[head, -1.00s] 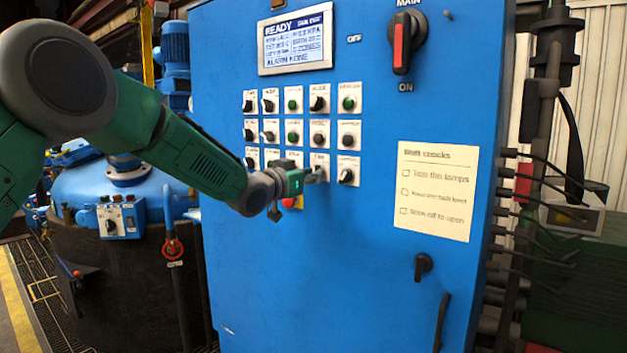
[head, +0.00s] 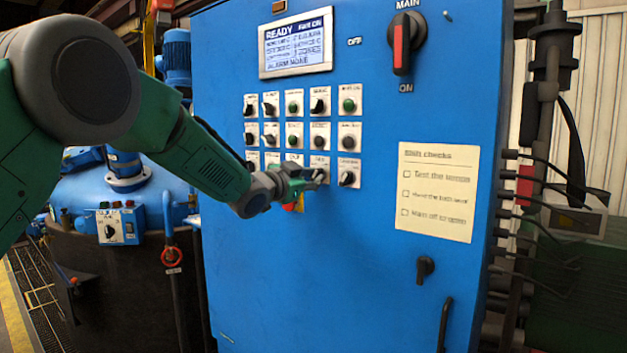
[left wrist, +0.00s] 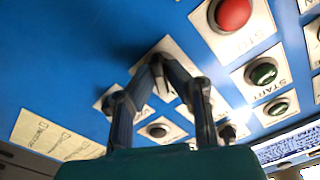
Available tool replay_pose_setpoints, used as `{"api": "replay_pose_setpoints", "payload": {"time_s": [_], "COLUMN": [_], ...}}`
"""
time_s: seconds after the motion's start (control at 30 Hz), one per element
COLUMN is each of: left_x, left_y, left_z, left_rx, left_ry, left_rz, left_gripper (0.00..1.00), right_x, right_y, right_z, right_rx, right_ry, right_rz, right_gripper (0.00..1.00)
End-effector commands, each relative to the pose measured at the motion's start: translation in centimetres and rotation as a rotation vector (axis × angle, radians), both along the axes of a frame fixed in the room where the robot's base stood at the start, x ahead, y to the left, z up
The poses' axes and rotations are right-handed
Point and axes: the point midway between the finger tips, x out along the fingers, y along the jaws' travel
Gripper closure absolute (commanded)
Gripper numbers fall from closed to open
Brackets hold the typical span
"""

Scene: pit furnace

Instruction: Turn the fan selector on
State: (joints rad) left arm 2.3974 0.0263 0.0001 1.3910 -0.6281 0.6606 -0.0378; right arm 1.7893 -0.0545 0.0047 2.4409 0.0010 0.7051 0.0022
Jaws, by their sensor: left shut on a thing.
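The blue control cabinet carries rows of small selectors and buttons on white plates. My left gripper (head: 318,180) is at the fourth plate of the lowest row, shut on the selector there. This selector plate (head: 319,162) shows its upper part; its knob is mostly hidden by the fingers and its label is too small to read. In the left wrist view my left gripper (left wrist: 158,66) has its fingertips together on the knob, over a white plate (left wrist: 167,46). The display (head: 295,43) reads READY, with a small label at its right that seems to read FAN ON. My right gripper is not in view.
A red button (left wrist: 233,14) sits near the fingers in the left wrist view. Another selector (head: 348,178) is just right of the gripper. The red main switch (head: 402,45) is high on the cabinet, and a paper checklist (head: 437,190) is to the right.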

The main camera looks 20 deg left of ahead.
Motion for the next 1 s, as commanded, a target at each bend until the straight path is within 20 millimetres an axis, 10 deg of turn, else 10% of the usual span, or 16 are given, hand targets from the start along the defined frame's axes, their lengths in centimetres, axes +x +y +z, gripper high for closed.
{"api": "replay_pose_setpoints", "payload": {"time_s": [0.27, 0.37, 0.77, 1.0], "left_x": [0.0, 0.0, -0.6, -4.2], "left_y": [0.0, 0.0, 0.2, 1.6], "left_z": [-0.4, -0.4, -0.1, -0.1], "left_rx": [0.005, 0.004, 0.001, 0.000], "left_ry": [0.006, 0.006, 0.003, 0.003], "left_rz": [0.000, 0.000, -0.001, 0.002], "left_gripper": [1.00, 0.69, 0.69, 0.69], "right_x": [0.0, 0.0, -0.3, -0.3], "right_y": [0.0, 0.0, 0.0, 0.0], "right_z": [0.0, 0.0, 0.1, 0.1], "right_rx": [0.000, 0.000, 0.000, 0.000], "right_ry": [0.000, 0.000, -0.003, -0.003], "right_rz": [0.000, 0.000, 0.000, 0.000], "right_gripper": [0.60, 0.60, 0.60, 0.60]}}
